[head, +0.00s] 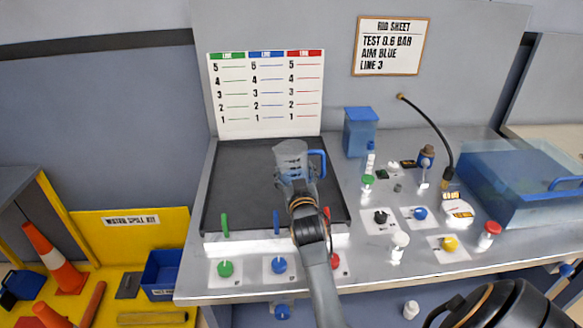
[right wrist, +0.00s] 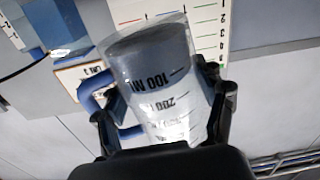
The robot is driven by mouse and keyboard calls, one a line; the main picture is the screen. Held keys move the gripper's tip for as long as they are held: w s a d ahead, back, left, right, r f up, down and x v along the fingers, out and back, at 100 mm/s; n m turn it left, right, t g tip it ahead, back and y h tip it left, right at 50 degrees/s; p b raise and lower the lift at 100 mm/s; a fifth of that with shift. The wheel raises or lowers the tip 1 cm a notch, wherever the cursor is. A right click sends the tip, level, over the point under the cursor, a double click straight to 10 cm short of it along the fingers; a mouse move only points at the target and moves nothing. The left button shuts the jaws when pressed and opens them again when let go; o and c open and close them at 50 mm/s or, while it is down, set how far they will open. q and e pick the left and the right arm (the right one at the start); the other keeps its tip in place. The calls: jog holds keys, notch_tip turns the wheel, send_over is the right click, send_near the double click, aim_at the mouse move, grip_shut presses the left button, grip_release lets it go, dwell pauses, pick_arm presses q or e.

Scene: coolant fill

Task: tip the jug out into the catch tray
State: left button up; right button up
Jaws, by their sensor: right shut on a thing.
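The clear measuring jug (head: 290,152) with a blue handle is upright above the dark panel on the bench in the head view. Its 100 ML and 200 marks show in the right wrist view (right wrist: 160,85), where the picture is turned upside down. My right gripper (head: 298,187) is shut on the jug's body, with a finger on each side in the right wrist view (right wrist: 165,120). A wide translucent blue tray (head: 490,205) stands at the bench's right end, apart from the jug. My left gripper is out of view.
A line chart (head: 265,95) stands behind the dark panel (head: 235,180). A yellow spill kit station (head: 125,240) is at left.

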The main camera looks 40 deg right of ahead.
jog(key=shift+s+d+f+n, duration=0.3)
jog(key=shift+s+d+n, duration=0.1)
jog(key=shift+n, duration=0.3)
jog(key=shift+f+b, duration=0.2)
jog(key=shift+b, duration=0.25)
jog(key=shift+w+a+b, duration=0.1)
jog(key=shift+w+b, duration=0.1)
jog(key=shift+b, duration=0.85)
jog(key=shift+a+r+m, duration=0.1)
jog(key=shift+r+m, duration=0.1)
jog(key=shift+m, duration=0.1)
jog(key=shift+s+r+n, duration=0.1)
jog(key=shift+n, duration=0.3)
jog(key=shift+s+d+f+n+g+p, duration=0.15)
jog(key=shift+s+d+f+n+p, duration=0.2)
jog(key=shift+n, duration=0.35)
jog(key=shift+s+d+f+n+g+p, duration=0.15)
jog(key=shift+d+f+n, duration=0.25)
jog(key=shift+n, duration=0.3)
